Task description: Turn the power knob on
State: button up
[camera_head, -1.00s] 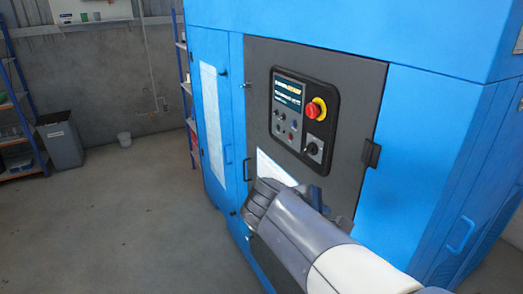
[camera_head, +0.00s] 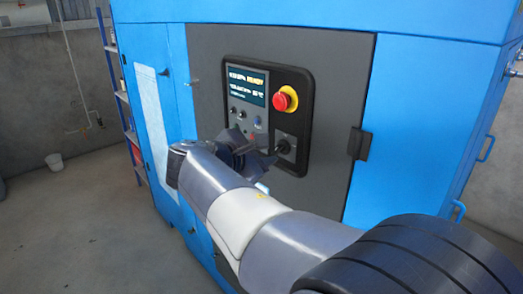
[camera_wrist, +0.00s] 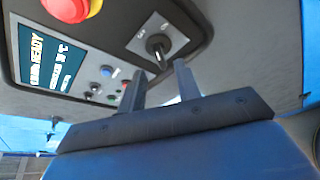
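The power knob (camera_head: 283,147) is a black rotary knob on a light grey plate, low right on the control panel. The wrist view shows it larger, with the knob (camera_wrist: 158,46) just beyond my fingertips and its lettering too small to read. My gripper (camera_wrist: 160,72) is open and empty. Its two fingers point at the knob, one to each side, with a gap left before it. In the head view my gripper (camera_head: 268,160) is just left of and below the knob, partly hidden by my wrist.
The black panel (camera_head: 306,120) also holds a lit display (camera_head: 244,85), a red emergency stop (camera_head: 284,100) on a yellow ring above the knob, and several small buttons. A black door handle (camera_head: 359,144) sticks out at right. Open floor (camera_head: 90,225) lies to the left.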

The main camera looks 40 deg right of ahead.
aim_at(275, 151)
jog(key=shift+x, duration=2.6)
grip_shut()
